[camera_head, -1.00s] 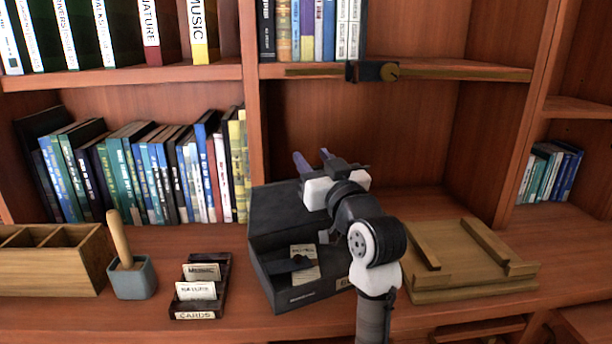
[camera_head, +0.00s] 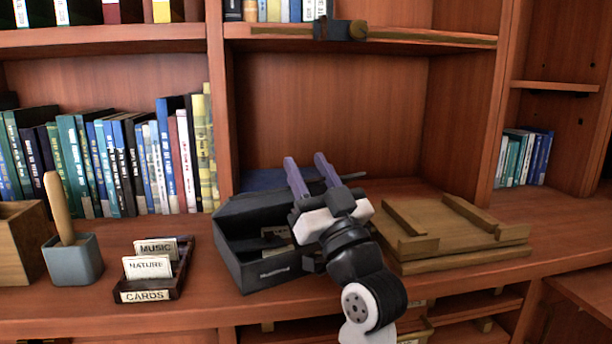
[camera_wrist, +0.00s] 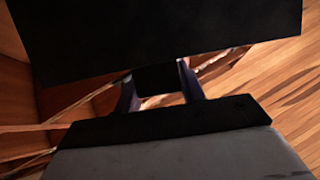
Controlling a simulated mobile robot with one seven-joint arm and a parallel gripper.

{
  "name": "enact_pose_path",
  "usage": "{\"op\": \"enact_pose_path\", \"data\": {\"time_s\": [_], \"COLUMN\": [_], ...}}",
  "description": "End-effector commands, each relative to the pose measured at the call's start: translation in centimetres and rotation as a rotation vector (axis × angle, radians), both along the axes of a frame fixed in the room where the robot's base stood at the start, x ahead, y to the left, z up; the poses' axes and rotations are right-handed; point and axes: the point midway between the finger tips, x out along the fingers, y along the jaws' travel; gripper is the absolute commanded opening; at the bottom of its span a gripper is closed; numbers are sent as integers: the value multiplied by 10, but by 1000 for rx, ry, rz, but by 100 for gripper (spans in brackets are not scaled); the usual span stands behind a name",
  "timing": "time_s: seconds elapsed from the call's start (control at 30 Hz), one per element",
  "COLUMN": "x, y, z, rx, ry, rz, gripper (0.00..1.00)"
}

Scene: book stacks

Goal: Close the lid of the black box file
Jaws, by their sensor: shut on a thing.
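The black box file (camera_head: 262,271) stands on the desk shelf, left of the wooden stand. Its lid (camera_head: 255,205) slants low over the back of the box, and the front is open with a pale label inside. My gripper (camera_head: 306,160) reaches over the box's right side, its purple fingers pointing away toward the back. In the wrist view, a large black panel that looks like the lid (camera_wrist: 165,35) fills the top, and a dark part of it sits between the fingers (camera_wrist: 158,90). My gripper is shut on the lid; the exact contact is partly hidden.
A wooden stand (camera_head: 465,257) lies right of the box. A card tray (camera_head: 180,282), a grey pot (camera_head: 75,262) with a wooden handle and a wooden bin (camera_head: 20,245) stand to the left. A blue flat item (camera_head: 265,180) lies behind. A shelf edge (camera_head: 400,36) hangs above.

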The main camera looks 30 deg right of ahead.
Motion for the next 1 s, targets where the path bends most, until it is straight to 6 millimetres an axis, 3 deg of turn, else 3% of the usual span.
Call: {"op": "enact_pose_path", "data": {"time_s": [0.47, 0.5, 0.63, 1.0], "x": [2, 2, 2, -3], "y": [-1, -1, -1, -1], "z": [-5, -5, -5, -7], "rx": [5, 5, 4, 3], "ry": [-1, -1, -3, -7], "rz": [2, 2, 2, 0], "gripper": [0, 44, 61, 62]}}
